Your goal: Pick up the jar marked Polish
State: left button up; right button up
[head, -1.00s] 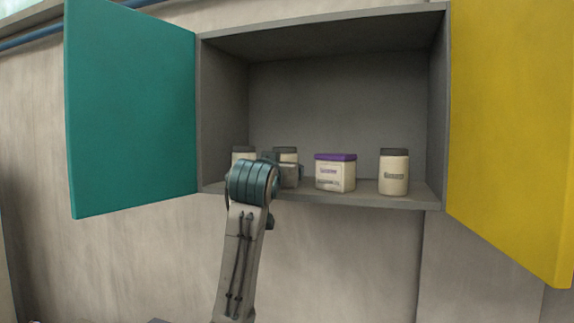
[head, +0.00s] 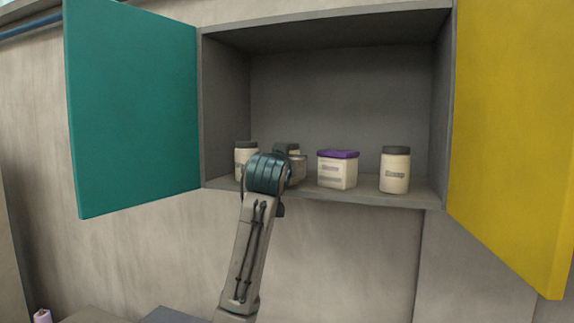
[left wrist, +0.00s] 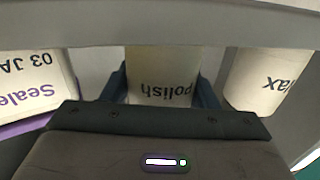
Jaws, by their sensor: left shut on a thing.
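The cream jar marked Polish (left wrist: 163,72) stands between the two dark fingers of my left gripper (left wrist: 161,92) in the left wrist view, its label upside down there. The gripper is shut on it. In the head view my left arm's wrist covers most of this jar, and only a bit near its top (head: 294,152) shows. My left gripper (head: 296,166) is at the front of the cabinet shelf there. I cannot tell whether the jar still touches the shelf. My right gripper is in neither view.
A jar marked Wax (left wrist: 262,80) stands close on one side, also in the head view (head: 245,160). A purple-lidded container marked Sealer (left wrist: 38,85) is on the other side (head: 337,172). Another jar (head: 395,172) stands farther right. Teal (head: 130,110) and yellow (head: 512,140) doors hang open.

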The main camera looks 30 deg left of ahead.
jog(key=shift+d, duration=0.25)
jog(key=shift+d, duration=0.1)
